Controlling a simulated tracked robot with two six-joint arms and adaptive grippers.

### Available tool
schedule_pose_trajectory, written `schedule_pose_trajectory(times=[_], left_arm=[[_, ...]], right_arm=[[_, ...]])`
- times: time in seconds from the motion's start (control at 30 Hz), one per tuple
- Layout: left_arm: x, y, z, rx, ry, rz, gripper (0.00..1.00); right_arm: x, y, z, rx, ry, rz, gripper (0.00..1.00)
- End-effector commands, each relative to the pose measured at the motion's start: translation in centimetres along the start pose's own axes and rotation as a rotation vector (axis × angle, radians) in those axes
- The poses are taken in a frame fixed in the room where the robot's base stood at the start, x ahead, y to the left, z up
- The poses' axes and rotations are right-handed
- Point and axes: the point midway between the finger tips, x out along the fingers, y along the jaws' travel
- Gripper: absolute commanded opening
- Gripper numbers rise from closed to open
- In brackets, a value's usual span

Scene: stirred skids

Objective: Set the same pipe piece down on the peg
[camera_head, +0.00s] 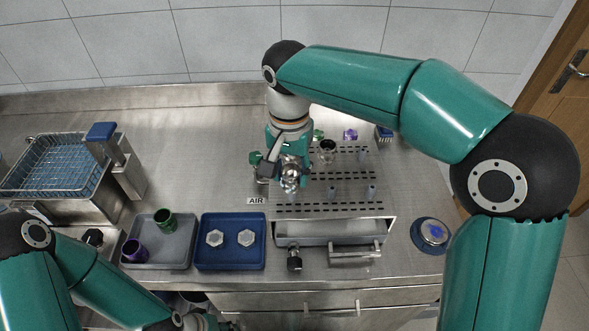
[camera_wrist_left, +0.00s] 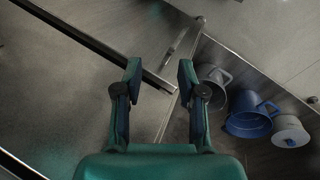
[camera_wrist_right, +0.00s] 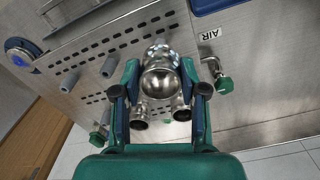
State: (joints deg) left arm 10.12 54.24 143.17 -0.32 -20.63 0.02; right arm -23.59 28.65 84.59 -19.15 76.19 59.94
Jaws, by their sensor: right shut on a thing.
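My right gripper (camera_head: 287,172) is shut on a shiny steel pipe piece (camera_head: 290,183), over the left part of the perforated steel rack (camera_head: 318,208). In the right wrist view, the rounded pipe piece (camera_wrist_right: 161,82) sits between the fingers (camera_wrist_right: 160,98), with open pipe ends showing below it. Grey pegs stand on the rack, one near the middle (camera_head: 332,192) and one at the right (camera_head: 371,191). Any peg directly under the piece is hidden. My left gripper (camera_wrist_left: 158,82) is open and empty, with cups beyond its fingers.
Another steel fitting (camera_head: 327,150) stands at the back of the rack. A grey tray (camera_head: 175,258) with green and purple cups and a blue tray (camera_head: 230,263) with two pale hexagonal pieces lie left. A wire basket (camera_head: 45,165) stands far left. A round blue dish (camera_head: 430,235) is right.

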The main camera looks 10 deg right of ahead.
Motion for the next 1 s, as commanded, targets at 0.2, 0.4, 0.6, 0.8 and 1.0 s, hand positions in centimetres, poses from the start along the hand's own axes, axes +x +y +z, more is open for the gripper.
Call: schedule_pose_trajectory(times=[0.2, 0.4, 0.6, 0.8, 1.0], left_arm=[[0.2, -0.1, 0.0, 0.0, 0.0, 0.0, 0.4], [0.6, -0.2, 0.0, 0.0, 0.0, 0.0, 0.4], [1.0, -0.4, 0.0, 0.0, 0.0, 0.0, 0.4], [1.4, -0.5, 0.0, 0.0, 0.0, 0.0, 0.4], [1.7, -0.6, 0.0, 0.0, 0.0, 0.0, 0.4]], right_arm=[[0.2, 0.0, 0.0, 0.0, 0.0, 0.0, 0.03], [0.8, 0.0, 0.0, 0.001, 0.0, -0.001, 0.03], [1.4, 0.0, 0.0, 0.001, 0.0, -0.001, 0.03], [2.0, 0.1, 0.0, 0.001, 0.0, 0.0, 0.03], [2.4, 0.1, 0.0, 0.002, 0.0, 0.0, 0.03]])
